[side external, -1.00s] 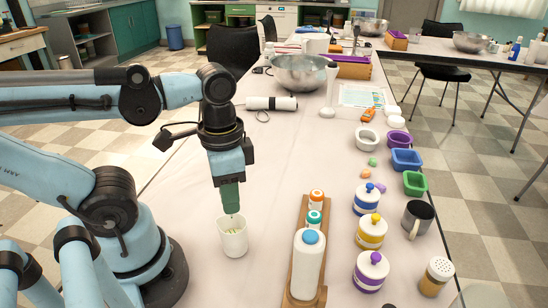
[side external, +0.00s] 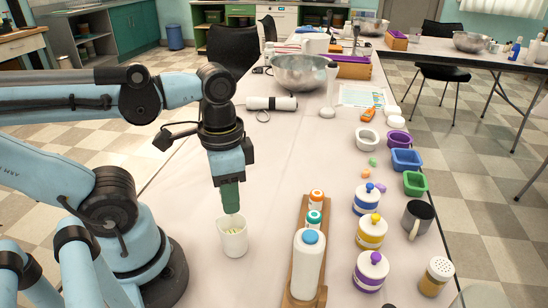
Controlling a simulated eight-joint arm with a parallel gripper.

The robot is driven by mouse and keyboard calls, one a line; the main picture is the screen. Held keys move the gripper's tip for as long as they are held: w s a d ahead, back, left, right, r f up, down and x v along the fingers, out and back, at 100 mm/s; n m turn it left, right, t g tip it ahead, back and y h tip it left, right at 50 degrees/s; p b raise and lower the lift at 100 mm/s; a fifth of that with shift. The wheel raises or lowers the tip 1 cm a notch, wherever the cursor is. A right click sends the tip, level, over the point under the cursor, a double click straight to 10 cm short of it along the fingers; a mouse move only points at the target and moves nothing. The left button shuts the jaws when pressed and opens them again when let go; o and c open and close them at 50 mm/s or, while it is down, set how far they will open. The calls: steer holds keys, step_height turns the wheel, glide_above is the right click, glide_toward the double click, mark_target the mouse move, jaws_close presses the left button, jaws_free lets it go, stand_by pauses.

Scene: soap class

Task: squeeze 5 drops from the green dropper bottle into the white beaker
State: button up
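The green dropper bottle (side external: 230,197) is held nose-down at the end of my gripper (side external: 229,184). My gripper seems shut on it, though the fingers are mostly hidden by the wrist and the bottle. The bottle's tip points down at the mouth of the white beaker (side external: 234,241). The beaker stands upright on the table, directly below the bottle, with small yellow-green marks showing near its rim. I cannot tell whether a drop hangs from the tip or how many drops are in the beaker.
A wooden rack (side external: 294,275) with orange-, teal- and blue-capped bottles stands right of the beaker. Blue, yellow and purple banded jars (side external: 371,233), a dark mug (side external: 418,217) and a shaker (side external: 437,276) are farther right. A metal bowl (side external: 299,72) is at the back.

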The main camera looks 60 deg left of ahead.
steer(key=shift+r, duration=1.5)
